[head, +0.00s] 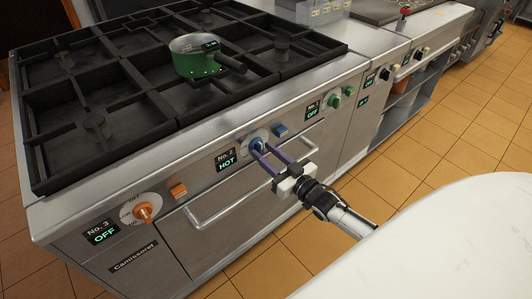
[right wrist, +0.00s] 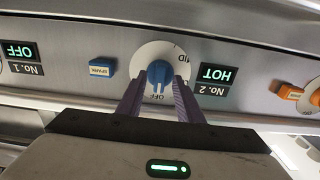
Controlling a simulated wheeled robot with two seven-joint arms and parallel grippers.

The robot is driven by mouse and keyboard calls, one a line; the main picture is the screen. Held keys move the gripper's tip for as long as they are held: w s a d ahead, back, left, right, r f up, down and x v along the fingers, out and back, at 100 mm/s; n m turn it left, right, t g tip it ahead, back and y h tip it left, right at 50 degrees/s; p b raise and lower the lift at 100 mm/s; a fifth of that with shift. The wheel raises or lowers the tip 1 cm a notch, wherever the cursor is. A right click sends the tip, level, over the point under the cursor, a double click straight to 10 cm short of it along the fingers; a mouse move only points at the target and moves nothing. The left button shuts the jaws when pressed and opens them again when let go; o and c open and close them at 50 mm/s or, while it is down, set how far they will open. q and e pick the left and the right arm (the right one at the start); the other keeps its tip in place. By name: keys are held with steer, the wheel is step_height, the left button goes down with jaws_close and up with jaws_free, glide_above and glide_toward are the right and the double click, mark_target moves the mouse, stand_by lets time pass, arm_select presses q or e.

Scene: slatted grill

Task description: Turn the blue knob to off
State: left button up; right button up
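The blue knob (head: 257,137) is on the stove's front panel beside a display reading "No. 2 HOT" (head: 227,159). In the right wrist view the blue knob (right wrist: 160,73) sits on a white dial (right wrist: 145,56), with the "OFF" mark at the picture's lower side of the dial. My right gripper (head: 260,148) reaches the panel at this knob. In the right wrist view my right gripper (right wrist: 159,84) is open, its purple fingers on either side of the knob's lower part, with gaps visible. Contact cannot be told. My left gripper is not in view.
A green pot (head: 199,60) stands on the black grates. The orange knob (head: 144,212) beside "No. 3 OFF" and green knobs (head: 334,102) flank the blue one. A blue spark button (head: 281,130) is close by. An oven handle (head: 240,198) sticks out below.

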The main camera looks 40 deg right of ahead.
steer(key=s, duration=1)
steer(key=shift+d, duration=0.4)
steer(key=s+a+f+g, duration=0.4)
steer(key=s+a+f, duration=0.2)
steer(key=s+a, duration=0.2)
steer(key=s+a+f+n+g+y, duration=0.1)
steer(key=s+a+f+g, duration=0.4)
steer(key=s+a, duration=0.4)
steer(key=a+f, duration=0.1)
steer(key=a, duration=0.1)
steer(key=shift+a+g, duration=0.3)
steer(key=shift+f, duration=0.1)
stand_by(1.4)
